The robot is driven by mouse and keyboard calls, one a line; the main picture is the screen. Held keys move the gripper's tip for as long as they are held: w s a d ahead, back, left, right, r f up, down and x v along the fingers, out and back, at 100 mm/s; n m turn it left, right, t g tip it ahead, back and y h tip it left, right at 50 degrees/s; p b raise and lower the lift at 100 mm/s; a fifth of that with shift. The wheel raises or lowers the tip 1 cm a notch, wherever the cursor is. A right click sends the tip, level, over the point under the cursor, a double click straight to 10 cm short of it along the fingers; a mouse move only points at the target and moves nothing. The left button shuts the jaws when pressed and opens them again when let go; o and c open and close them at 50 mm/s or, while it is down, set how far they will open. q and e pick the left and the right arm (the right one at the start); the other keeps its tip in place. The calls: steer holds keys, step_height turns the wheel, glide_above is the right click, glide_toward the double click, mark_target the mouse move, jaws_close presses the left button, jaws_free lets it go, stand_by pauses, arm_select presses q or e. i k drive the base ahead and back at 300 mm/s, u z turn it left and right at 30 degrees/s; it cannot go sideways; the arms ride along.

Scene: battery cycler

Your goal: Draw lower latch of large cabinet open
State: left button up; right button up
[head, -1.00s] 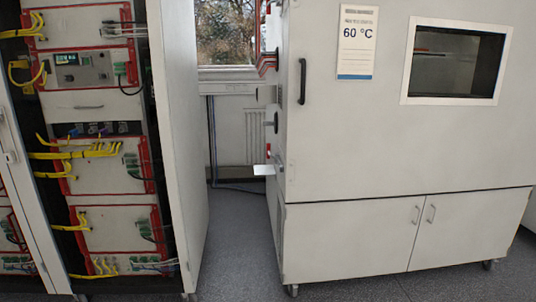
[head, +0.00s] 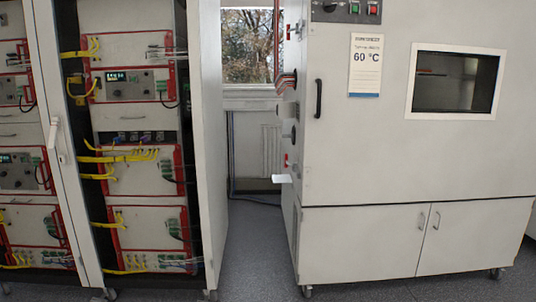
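The large cabinet (head: 420,150) is a pale grey chamber with a window, a "60 °C" sign and a black vertical door handle (head: 318,98). On its left side near the door edge is a lower latch (head: 286,161) with a red part, small in the view. A similar upper latch with red (head: 294,31) sits near the top of the same side. The finer shape of the lower latch is too small to tell. Neither of my grippers is in view.
A white tab (head: 282,179) juts from the chamber's left side below the lower latch. An open rack (head: 135,150) with yellow cables stands at left, its door (head: 213,140) ajar. A floor gap (head: 252,245) lies between rack and chamber, with a window (head: 247,48) behind.

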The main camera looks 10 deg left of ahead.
mark_target(286, 155)
steer(key=u, duration=0.7)
steer(key=i, duration=2.1)
steer(key=z, duration=0.6)
steer(key=i, duration=1.3)
steer(key=z, duration=1.2)
steer(key=i, duration=0.15)
steer(key=z, duration=0.2)
